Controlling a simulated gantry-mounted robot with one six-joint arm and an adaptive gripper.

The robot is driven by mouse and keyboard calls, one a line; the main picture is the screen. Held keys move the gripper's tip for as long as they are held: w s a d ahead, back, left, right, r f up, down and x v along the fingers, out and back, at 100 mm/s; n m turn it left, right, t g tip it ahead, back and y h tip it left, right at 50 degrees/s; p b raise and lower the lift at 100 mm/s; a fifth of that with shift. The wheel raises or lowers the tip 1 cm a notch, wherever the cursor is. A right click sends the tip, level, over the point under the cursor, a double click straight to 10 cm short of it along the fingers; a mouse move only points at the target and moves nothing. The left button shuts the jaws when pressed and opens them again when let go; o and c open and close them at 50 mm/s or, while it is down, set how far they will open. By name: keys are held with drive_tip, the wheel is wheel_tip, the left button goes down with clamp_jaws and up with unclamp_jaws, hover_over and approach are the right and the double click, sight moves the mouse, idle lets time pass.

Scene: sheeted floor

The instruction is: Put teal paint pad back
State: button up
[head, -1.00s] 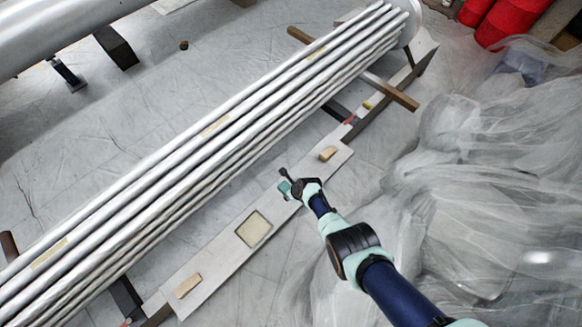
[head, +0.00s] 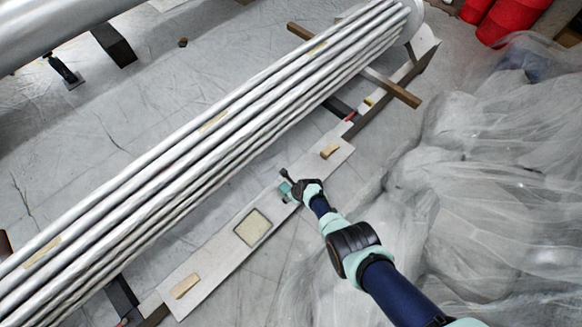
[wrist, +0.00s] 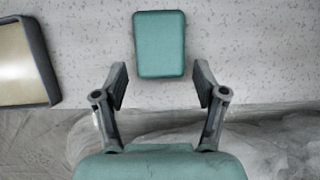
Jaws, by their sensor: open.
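The teal paint pad (wrist: 160,44) lies on the pale speckled board in the wrist view, just ahead of the fingers. My gripper (wrist: 161,86) is open and empty, its two fingers apart. The pad's near edge lies about level with the fingertips and midway between them, with a gap on each side. In the head view my gripper (head: 286,183) is over the right half of the board, and a small part of the teal pad shows by it, mostly hidden. A shallow tray with a dark rim (wrist: 40,50) and a cream inside is left of the pad; it also shows in the head view (head: 268,224).
The long board (head: 215,268) has a wooden block (head: 185,286) near its left end and another (head: 329,151) near its right end. A bundle of metal pipes (head: 200,140) runs behind it. Clear plastic sheeting (head: 480,190) is heaped at the right.

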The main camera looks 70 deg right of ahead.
drive_tip(key=p+v, duration=1)
drive_tip(key=v, duration=0.1)
drive_tip(key=shift+p, duration=0.3)
drive_tip(key=shift+r, duration=0.15)
drive_tip(key=w+a+r+n+t, duration=0.2)
drive_tip(key=w+a+r+n, duration=0.5)
drive_tip(key=w+r+n, duration=0.5)
drive_tip(key=w+a+r+n+t, duration=0.2)
drive_tip(key=w+a+r+n, duration=0.4)
drive_tip(key=w+r+n, duration=0.6)
drive_tip(key=s+a+r+n+t+y, duration=0.1)
drive_tip(key=s+a+r+n, duration=0.3)
drive_tip(key=a+r+n, duration=0.4)
drive_tip(key=s+a+r+n+t+y, duration=0.1)
drive_tip(key=s+a+r+n+t, duration=0.3)
drive_tip(key=a+r+n, duration=0.5)
drive_tip(key=a+r, duration=0.6)
drive_tip(key=r, duration=0.5)
